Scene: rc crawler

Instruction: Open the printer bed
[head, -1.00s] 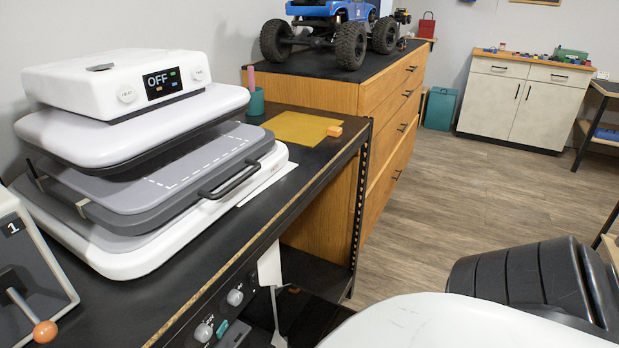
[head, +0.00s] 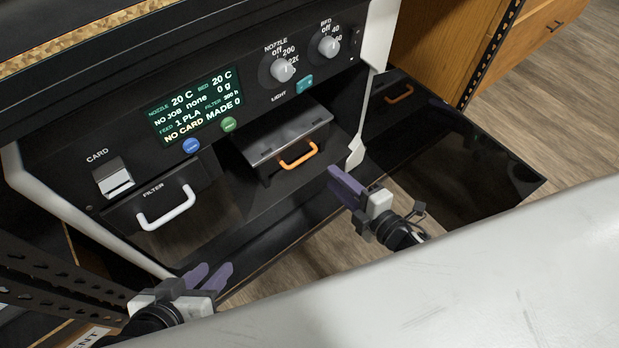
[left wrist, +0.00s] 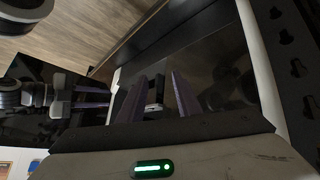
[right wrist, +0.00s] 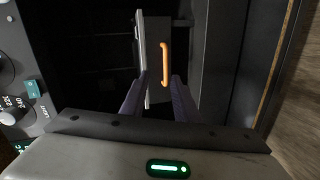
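The printer's grey bed (head: 287,133) sits inside its dark open front, with an orange handle (head: 299,155) facing me. In the right wrist view the orange handle (right wrist: 165,66) stands ahead of the fingertips, with the bed's pale edge (right wrist: 140,45) beside it. My right gripper (head: 345,187) is open and empty, in front and to the right of the handle, apart from it. In the right wrist view its two purple fingers (right wrist: 159,92) are spread. My left gripper (head: 212,272) is open and empty, low in front of the filter drawer; its fingers (left wrist: 157,92) also show apart.
A white-handled filter drawer (head: 166,207) and card slot (head: 113,178) are left of the bed. The panel has a screen (head: 195,105) and knobs (head: 283,68). A glossy dark panel (head: 455,165) juts out at right. A perforated black post (head: 50,268) stands at left.

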